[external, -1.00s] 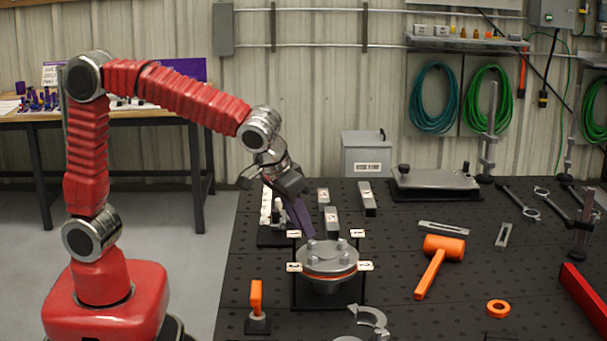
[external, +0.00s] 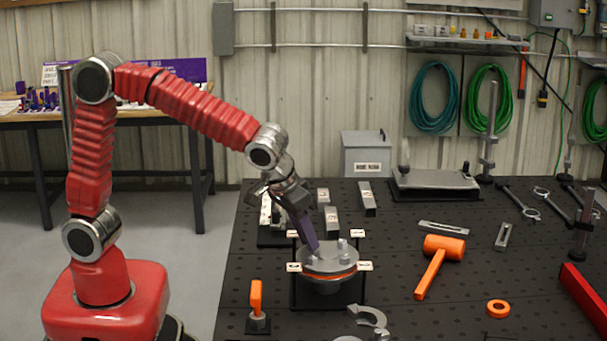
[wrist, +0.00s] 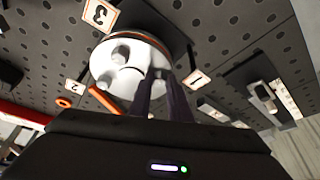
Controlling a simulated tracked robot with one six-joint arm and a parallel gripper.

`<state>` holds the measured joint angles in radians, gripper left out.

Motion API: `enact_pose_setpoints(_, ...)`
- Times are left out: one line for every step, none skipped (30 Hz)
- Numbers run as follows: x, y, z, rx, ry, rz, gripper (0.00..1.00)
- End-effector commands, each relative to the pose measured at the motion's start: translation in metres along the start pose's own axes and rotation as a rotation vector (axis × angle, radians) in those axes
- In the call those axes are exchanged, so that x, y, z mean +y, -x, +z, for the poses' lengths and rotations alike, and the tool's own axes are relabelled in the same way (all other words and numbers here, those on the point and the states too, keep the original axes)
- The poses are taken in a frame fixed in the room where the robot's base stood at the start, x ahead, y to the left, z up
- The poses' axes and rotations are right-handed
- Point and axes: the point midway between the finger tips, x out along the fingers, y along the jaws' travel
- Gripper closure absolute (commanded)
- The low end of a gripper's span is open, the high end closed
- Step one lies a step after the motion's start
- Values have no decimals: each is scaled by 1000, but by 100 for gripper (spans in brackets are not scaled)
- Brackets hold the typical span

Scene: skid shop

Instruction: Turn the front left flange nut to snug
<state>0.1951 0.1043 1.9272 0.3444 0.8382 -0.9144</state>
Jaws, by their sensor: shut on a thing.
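The round grey flange (external: 345,260) with an orange gasket ring (external: 325,277) sits on a black stand on the bench. It also shows in the wrist view (wrist: 125,85). My gripper (external: 316,251) points down at the left side of the flange top, its purple fingers shut on a flange nut (wrist: 157,74). The fingers largely hide that nut. The number 1 tag (wrist: 197,79) is the tag nearest my fingers in the wrist view. Other nuts stand free on the flange, one at the back right (external: 342,243) and two in the wrist view (wrist: 120,53).
Numbered tags surround the flange, including one at front left (external: 294,267). An orange-handled tool (external: 256,297) stands at front left. A metal clamp piece (external: 368,316) lies in front. An orange mallet (external: 432,263) lies to the right. Small blocks (external: 367,198) stand behind.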

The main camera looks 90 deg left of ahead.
Motion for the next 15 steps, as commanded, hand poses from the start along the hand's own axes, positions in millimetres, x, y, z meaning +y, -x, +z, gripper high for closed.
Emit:
enact_pose_setpoints(1, 0, 0, 1, 0, 2, 100)
enact_pose_setpoints(1, 0, 0, 1, 0, 2, 100)
enact_pose_setpoints(1, 0, 0, 1, 0, 2, 100)
enact_pose_setpoints(1, 0, 0, 1, 0, 2, 100)
enact_pose_setpoints(1, 0, 0, 1, 0, 2, 100)
enact_pose_setpoints(1, 0, 0, 1, -1, 3, 100)
enact_pose_setpoints(1, 0, 0, 1, -2, 3, 100)
enact_pose_setpoints(1, 0, 0, 1, -3, 4, 100)
enact_pose_setpoints(1, 0, 0, 1, -6, 5, 100)
enact_pose_setpoints(1, 0, 0, 1, -9, 6, 100)
enact_pose_setpoints(1, 0, 0, 1, -12, 7, 100)
enact_pose_setpoints(1, 0, 0, 1, -16, 9, 100)
enact_pose_setpoints(0, 0, 0, 1, -21, 11, 100)
enact_pose_setpoints(0, 0, 0, 1, -28, 13, 100)
enact_pose_setpoints(0, 0, 0, 1, -37, 17, 100)
